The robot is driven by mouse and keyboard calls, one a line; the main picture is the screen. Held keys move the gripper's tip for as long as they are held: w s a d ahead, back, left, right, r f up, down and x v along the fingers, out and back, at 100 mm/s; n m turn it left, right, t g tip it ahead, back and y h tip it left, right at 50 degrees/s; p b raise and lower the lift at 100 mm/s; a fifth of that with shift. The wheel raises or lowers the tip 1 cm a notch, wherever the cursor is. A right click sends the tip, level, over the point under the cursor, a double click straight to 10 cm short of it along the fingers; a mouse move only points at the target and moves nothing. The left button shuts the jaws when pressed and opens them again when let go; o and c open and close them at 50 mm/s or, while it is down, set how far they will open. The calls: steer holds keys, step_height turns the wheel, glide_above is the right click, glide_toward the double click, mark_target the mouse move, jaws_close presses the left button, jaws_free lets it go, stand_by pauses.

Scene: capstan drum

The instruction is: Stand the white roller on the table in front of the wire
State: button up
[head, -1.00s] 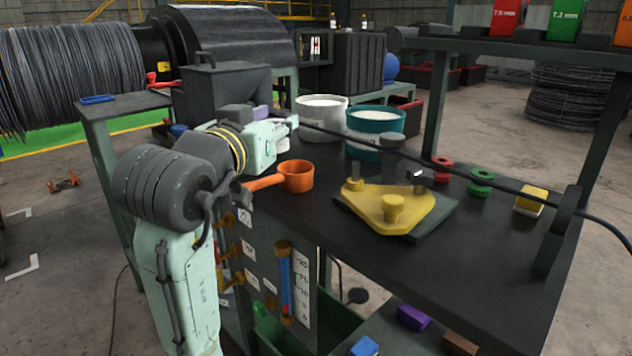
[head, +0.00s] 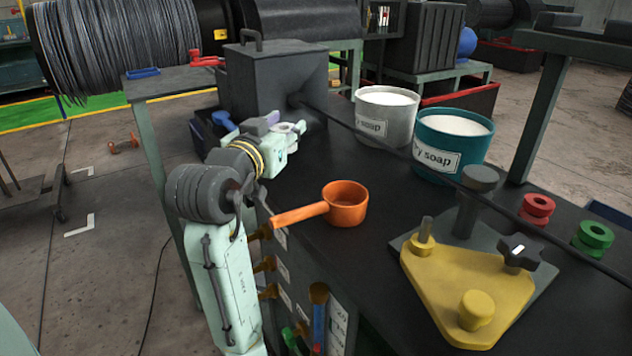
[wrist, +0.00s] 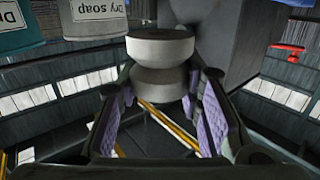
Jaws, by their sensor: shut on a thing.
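The white roller (wrist: 160,50), a grooved spool shape, shows in the wrist view between the tips of my gripper's purple-padded fingers (wrist: 160,80). My gripper is shut on it. In the head view my gripper (head: 288,130) is at the left end of the dark table (head: 375,245), in front of the grey box; I cannot clearly pick out the roller there. The black wire (head: 403,150) comes from the box and runs across the table to the right, in front of the two soap buckets.
An orange ladle (head: 345,205) lies near the table's front edge. A yellow plate with posts (head: 465,285) stands to its right, and red (head: 537,207) and green (head: 592,236) spools beyond. The grey box (head: 268,80) stands behind my gripper. Bare table lies between ladle and wire.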

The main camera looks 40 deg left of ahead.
mark_target(287, 179)
step_height(287, 179, down, 6)
steer(key=shift+f, duration=0.25)
steer(key=shift+f, duration=0.2)
steer(key=o, duration=1.2)
steer(key=shift+c, duration=0.2)
